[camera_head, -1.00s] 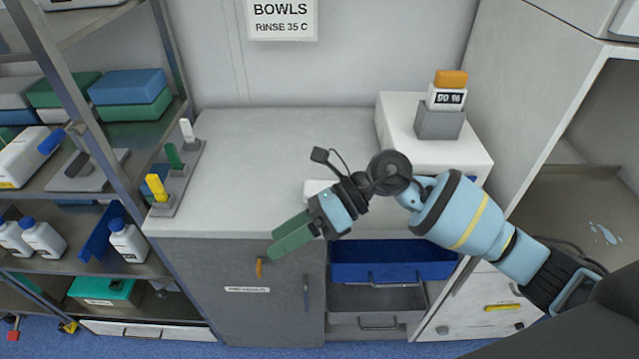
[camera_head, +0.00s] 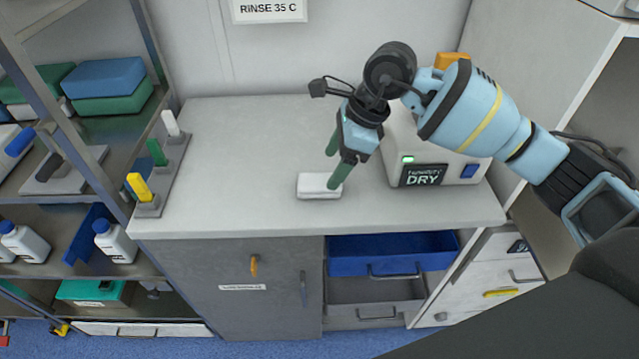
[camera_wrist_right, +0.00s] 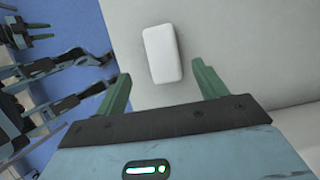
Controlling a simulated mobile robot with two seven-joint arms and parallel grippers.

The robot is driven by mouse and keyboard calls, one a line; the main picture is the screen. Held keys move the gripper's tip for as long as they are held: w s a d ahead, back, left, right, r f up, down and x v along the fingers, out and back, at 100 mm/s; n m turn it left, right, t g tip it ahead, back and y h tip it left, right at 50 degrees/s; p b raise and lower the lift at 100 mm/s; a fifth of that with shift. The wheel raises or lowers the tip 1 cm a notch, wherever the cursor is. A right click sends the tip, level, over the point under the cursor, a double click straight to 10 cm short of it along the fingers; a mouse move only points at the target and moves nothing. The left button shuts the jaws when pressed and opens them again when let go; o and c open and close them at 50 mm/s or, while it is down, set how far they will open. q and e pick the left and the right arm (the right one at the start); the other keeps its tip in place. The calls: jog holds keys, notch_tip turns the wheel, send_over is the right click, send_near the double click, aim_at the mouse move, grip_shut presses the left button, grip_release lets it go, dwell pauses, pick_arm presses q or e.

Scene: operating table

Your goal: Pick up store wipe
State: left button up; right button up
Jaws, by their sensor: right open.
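The wipe is a small white rounded block (camera_head: 319,186) lying flat on the light grey counter, near its front edge. It also shows in the right wrist view (camera_wrist_right: 162,53), just beyond the fingertips and between their lines. My right gripper (camera_head: 335,166) is above and just behind the block, its green fingers pointing down; one finger overlaps the block's right end in the head view. My left gripper is not in view.
A white device labelled DRY (camera_head: 440,165) stands right of the block. A rack with yellow, green and white pegs (camera_head: 160,170) is at the counter's left. A blue drawer (camera_head: 400,254) stands open below the front edge. Shelves with bottles are at left.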

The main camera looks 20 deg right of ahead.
aim_at(321, 179)
jog(key=shift+w+x, duration=0.15)
jog(key=shift+x, duration=1.3)
jog(key=shift+w+x, duration=0.15)
jog(key=shift+x, duration=1.3)
jog(key=shift+r, duration=0.1)
jog(key=shift+c, duration=0.4)
jog(key=c, duration=1)
